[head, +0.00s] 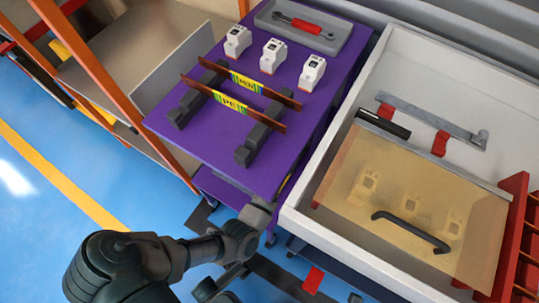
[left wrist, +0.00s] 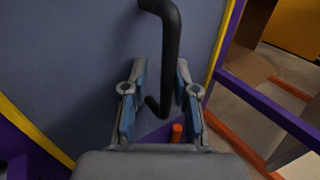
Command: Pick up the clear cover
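The clear cover (head: 350,190) is an amber see-through box with a black bar handle (head: 410,232) on top. It sits inside the white enclosure at the right of the head view, over several pale parts. My left arm comes in from the bottom left of the head view, low beside the purple cart and apart from the cover. In the left wrist view my left gripper (left wrist: 160,66) is open. A black handle (left wrist: 172,45) on a blue-grey panel shows between its fingers in the picture; contact cannot be told. My right gripper is not in view.
The purple cart (head: 155,122) carries two copper bars (head: 205,90) on dark supports, several white breakers (head: 273,56) and a grey tray (head: 268,14) with a red-handled tool. The white enclosure's wall (head: 330,250) stands between my arm and the cover. Red busbar supports (head: 510,235) stand at the right.

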